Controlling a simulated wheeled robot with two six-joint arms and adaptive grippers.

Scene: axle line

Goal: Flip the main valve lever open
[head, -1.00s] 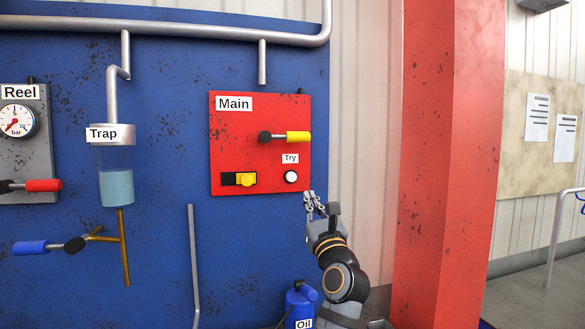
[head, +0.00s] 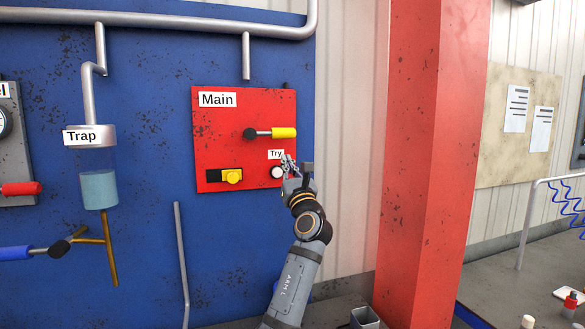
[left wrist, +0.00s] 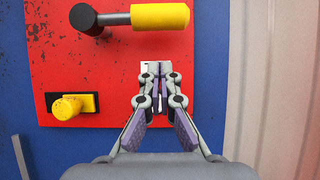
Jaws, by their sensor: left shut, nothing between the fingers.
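The main valve lever (head: 284,132) has a yellow grip on a grey rod and a black pivot. It lies horizontal on the red Main panel (head: 225,130), grip pointing right. The lever also shows at the top of the left wrist view (left wrist: 160,16). My left gripper (head: 287,163) is shut and empty, in front of the panel's lower right, below the yellow grip and apart from it in the picture. My right gripper is not in view.
A yellow knob (head: 232,175) sits at the panel's lower left, and the white Try button (head: 277,172) is beside my fingers. A red column (head: 420,150) stands to the right. The Trap (head: 98,185) and its blue-handled lever (head: 14,253) are left.

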